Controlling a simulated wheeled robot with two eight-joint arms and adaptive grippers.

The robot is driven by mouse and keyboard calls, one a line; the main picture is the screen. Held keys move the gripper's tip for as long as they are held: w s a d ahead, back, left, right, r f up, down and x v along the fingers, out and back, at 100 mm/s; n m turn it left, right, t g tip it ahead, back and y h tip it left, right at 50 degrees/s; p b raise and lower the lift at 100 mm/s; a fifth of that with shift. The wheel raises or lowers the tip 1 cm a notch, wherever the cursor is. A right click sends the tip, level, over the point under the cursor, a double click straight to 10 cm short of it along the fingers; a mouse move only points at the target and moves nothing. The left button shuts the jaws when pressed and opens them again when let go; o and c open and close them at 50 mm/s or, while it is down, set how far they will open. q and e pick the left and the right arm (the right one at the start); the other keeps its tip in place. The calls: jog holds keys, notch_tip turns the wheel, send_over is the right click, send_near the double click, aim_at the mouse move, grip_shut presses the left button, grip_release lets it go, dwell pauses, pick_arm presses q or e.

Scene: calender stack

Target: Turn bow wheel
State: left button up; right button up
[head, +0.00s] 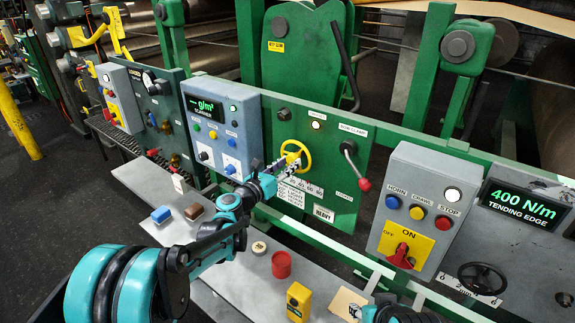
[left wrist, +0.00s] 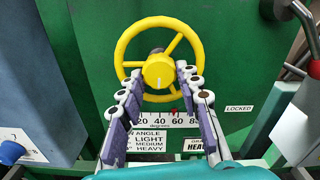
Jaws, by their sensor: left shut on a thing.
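The yellow bow wheel (head: 296,155) is mounted on a green panel, with a degree scale below it. It also shows in the left wrist view (left wrist: 160,48), face on, with a round yellow hub (left wrist: 158,71). My left gripper (head: 284,166) reaches it from the lower left. In the left wrist view the fingertips (left wrist: 158,76) lie on either side of the hub, shut on the wheel. A red pointer shows below the rim. The fingers hide parts of the scale. My right arm's end (head: 400,314) shows at the bottom edge; its jaw state is unclear.
A grey shelf (head: 160,205) below carries a red cup (head: 281,265) and a yellow device (head: 299,301).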

pick_arm(q)
jog(key=n, duration=1.3)
jog(key=shift+s+d, duration=0.15)
jog(key=shift+n, duration=0.4)
jog(key=o, duration=1.2)
jog(key=shift+c, duration=0.2)
jog(key=shift+r, duration=0.1)
jog(key=v, duration=1.2)
